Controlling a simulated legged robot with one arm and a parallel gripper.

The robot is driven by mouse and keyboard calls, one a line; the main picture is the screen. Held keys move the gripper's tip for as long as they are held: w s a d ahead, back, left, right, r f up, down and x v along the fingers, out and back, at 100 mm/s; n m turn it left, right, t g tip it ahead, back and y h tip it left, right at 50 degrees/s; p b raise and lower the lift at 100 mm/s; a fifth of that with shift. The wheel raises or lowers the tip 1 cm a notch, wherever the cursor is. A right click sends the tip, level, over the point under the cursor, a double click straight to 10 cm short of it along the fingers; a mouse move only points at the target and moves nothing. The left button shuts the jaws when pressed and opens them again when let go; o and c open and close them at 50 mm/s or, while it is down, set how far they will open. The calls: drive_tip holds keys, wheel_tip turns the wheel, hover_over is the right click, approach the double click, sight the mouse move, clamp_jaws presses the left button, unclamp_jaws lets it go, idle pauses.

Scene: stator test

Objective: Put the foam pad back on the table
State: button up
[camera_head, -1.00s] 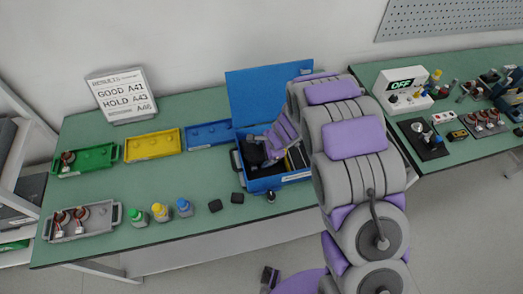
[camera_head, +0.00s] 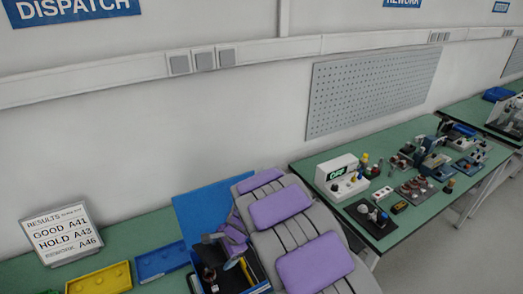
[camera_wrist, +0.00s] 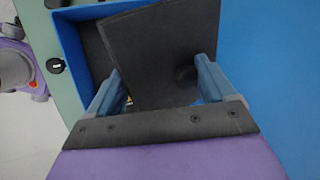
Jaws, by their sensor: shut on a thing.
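The foam pad (camera_wrist: 160,45) is a dark, flat square between my gripper's fingers in the wrist view, tilted over the open blue case (camera_wrist: 70,40). My gripper (camera_wrist: 159,66) is shut on the pad. In the head view my gripper (camera_head: 230,236) is at the open case (camera_head: 262,288), in front of its raised blue lid (camera_head: 205,212). My arm hides the case's right part. The green table (camera_head: 125,242) under the case shows only in part. The pad's height above the case floor is hard to tell.
A results sign (camera_head: 60,235), a yellow tray (camera_head: 100,282) and a blue tray (camera_head: 160,262) stand left of the case. A second table (camera_head: 335,155) at the right holds a display unit (camera_head: 342,178) and several devices. Green tabletop shows behind the trays.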

drive_tip(key=w+d+r+n+g, duration=0.1)
drive_tip(key=d+n, duration=0.4)
drive_tip(key=d, duration=0.9)
drive_tip(key=w+d+r+n+g+h, duration=0.1)
drive_tip(key=d+r+n+g, duration=0.2)
drive_tip(key=d, duration=1.2)
wheel_tip(320, 180, up, 3)
drive_tip(key=shift+r+n+b, duration=0.1)
drive_tip(key=shift+n+b, duration=0.35)
drive_tip(key=shift+n, duration=0.55)
drive_tip(key=shift+s, duration=0.15)
